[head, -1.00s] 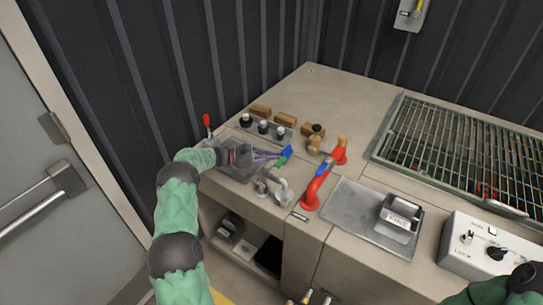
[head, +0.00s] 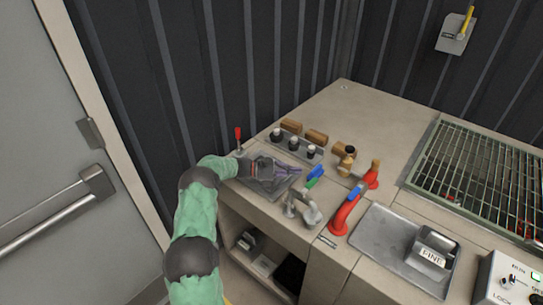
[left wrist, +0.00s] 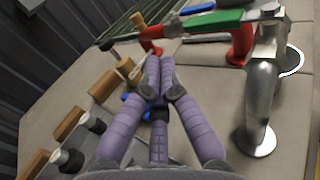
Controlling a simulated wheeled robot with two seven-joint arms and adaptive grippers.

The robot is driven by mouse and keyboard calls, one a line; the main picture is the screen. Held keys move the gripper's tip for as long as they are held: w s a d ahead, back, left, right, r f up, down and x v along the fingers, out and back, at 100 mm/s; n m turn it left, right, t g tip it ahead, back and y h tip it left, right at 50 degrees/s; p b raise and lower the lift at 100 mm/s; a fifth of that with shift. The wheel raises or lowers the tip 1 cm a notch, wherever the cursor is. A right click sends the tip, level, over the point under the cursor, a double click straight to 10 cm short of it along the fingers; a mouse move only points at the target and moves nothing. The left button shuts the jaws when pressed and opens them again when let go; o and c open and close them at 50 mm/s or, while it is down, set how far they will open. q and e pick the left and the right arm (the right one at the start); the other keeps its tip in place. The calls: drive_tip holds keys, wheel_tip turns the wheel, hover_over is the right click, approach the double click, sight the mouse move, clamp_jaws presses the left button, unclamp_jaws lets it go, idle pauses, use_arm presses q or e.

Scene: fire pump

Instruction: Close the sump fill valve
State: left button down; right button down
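I cannot read which valve is the sump fill valve. On the counter, a blue handle (head: 315,172) and a green handle (head: 311,184) sit close together beside a bent silver pipe (head: 311,213). A red pipe (head: 343,216) to their right carries another blue handle (head: 356,190). My left gripper (head: 297,171) is just left of the first blue handle. In the left wrist view its purple fingers (left wrist: 158,75) converge with tips together, nothing visible between them. A blue part (left wrist: 131,104) shows partly hidden behind them; contact is unclear. The green handle (left wrist: 213,21) lies beyond, to the right. My right gripper is out of view.
A red lever (head: 238,135) stands at the counter's left. Black knobs (head: 294,144), wooden blocks (head: 317,137) and a brass fitting (head: 346,158) lie behind the gripper. A metal tray (head: 380,243) and a green grating (head: 480,165) are to the right. The back counter is clear.

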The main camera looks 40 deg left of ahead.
use_arm(q)
drive_tip(key=a, duration=0.9)
drive_tip(key=shift+w+a, duration=0.35)
drive_tip(key=shift+w, duration=0.1)
drive_tip(key=shift+r, duration=0.1)
